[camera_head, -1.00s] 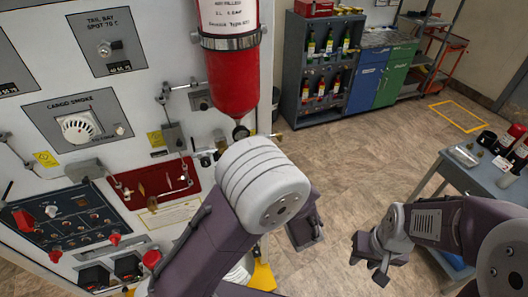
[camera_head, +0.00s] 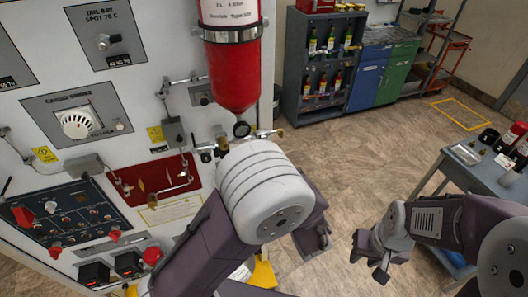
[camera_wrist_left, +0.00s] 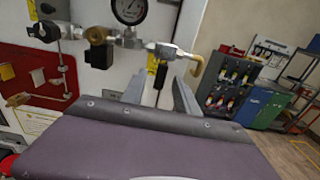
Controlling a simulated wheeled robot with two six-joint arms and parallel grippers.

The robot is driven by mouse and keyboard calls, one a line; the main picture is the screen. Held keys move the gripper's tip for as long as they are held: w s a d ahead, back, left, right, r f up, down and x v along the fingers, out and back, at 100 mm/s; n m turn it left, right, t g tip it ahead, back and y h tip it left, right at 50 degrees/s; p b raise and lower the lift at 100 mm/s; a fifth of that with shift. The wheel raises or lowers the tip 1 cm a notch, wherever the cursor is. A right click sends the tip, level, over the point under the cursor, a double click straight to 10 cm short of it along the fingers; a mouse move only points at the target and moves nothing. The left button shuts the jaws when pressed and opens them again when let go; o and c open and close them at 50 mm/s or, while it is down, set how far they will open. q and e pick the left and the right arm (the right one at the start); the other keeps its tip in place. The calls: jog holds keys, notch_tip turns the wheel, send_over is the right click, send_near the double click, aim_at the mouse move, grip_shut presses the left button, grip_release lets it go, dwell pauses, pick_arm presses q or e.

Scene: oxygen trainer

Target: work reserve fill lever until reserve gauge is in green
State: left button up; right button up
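A small round gauge (camera_head: 241,129) sits below the red cylinder (camera_head: 232,75); it also shows in the left wrist view (camera_wrist_left: 130,10), its reading too small to tell. Beside it in that view, a silver fitting carries a bent brass end (camera_wrist_left: 198,66), possibly the reserve fill lever; I cannot be sure. My left gripper (camera_wrist_left: 160,88) is open just below this fitting, its fingers apart with a dark, yellow-marked part visible between them. Contact cannot be told. In the head view my left forearm hides it. My right gripper (camera_head: 370,258) is open and empty over the floor.
The white panel (camera_head: 150,85) carries switches, a smoke detector (camera_head: 77,123) and a red plate (camera_head: 160,183) with small pipes. A grey cart (camera_head: 480,178) with items stands at the right. A bottle cabinet (camera_head: 293,75) stands at the back. The middle floor is clear.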

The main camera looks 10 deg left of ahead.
pick_arm(q)
jog(key=b+v, duration=0.1)
jog(key=v, duration=0.5)
jog(key=shift+s, duration=0.15)
jog(key=shift+d, duration=0.1)
dwell(0.7)
jog(key=s+a+f+n+g+y, duration=0.1)
jog(key=s+a+f+n+g, duration=0.35)
jog(key=a+g, duration=0.2)
jog(key=s+a+f+n+g, duration=0.3)
jog(key=a+f+n+g, duration=0.2)
jog(key=a+n, duration=0.15)
jog(key=s+f+n+g+h, duration=0.5)
jog(key=s+f+n+h, duration=0.25)
jog(key=n, duration=0.25)
jog(key=w+d+n+t+h, duration=0.2)
jog(key=w+n, duration=0.3)
jog(key=n, duration=0.3)
jog(key=shift+d+f+n+t+h+b, duration=0.25)
jog(key=shift+d+n+t+h+b, duration=0.2)
jog(key=shift+h, duration=0.4)
